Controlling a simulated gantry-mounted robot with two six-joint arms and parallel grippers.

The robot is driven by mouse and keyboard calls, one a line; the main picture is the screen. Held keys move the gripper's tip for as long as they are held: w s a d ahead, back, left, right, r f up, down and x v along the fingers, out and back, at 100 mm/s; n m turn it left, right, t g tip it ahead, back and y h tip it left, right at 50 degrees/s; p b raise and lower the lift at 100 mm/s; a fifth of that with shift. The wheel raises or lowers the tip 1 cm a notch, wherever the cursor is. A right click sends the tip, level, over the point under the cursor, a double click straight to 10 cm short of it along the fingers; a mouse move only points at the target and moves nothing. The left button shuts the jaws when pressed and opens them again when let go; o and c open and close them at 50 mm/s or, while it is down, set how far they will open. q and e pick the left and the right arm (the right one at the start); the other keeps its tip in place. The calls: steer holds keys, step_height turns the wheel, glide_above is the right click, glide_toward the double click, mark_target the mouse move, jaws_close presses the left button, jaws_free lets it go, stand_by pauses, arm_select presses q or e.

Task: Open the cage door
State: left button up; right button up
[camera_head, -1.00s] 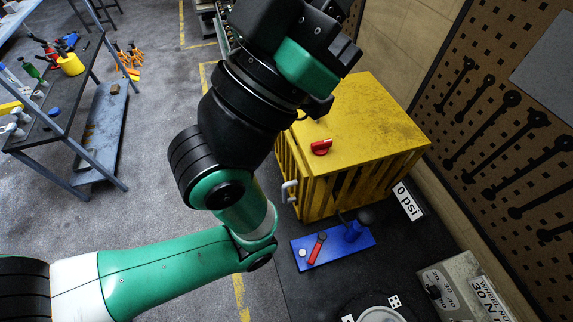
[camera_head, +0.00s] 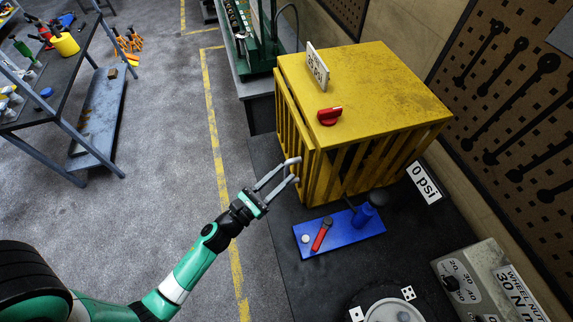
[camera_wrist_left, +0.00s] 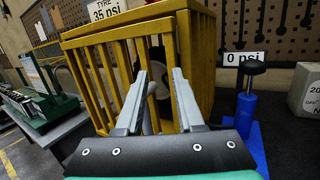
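The yellow cage (camera_head: 365,90) stands on the dark bench, with a slatted door (camera_head: 293,130) on its left-facing side. The door looks shut or nearly shut. It also fills the middle of the left wrist view (camera_wrist_left: 98,75). My left gripper (camera_head: 293,170) is at the door's near edge, its two grey fingers apart. In the left wrist view the fingers (camera_wrist_left: 161,74) point at the slats with a gap between them. A pale grey upright piece (camera_wrist_left: 147,118), probably the door handle, shows between them near the left finger. Contact cannot be told. My right gripper is not in view.
A red knob (camera_head: 329,116) and a pressure sign (camera_head: 317,68) are on the cage roof. A blue tray (camera_head: 340,234) with a red-handled tool lies close in front. A grey torque box (camera_head: 490,285) stands at lower right. Open floor lies left of the bench.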

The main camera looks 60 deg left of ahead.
arm_select(q)
steer(key=n+g+y+b, duration=0.1)
steer(key=n+g, duration=0.1)
glide_toward(285, 172)
steer(key=d, duration=0.1)
steer(key=shift+y, duration=0.3)
steer(key=x, duration=1.1)
steer(key=shift+a+f, duration=0.15)
steer(key=shift+a, duration=0.25)
steer(key=shift+c, duration=0.2)
jaws_close()
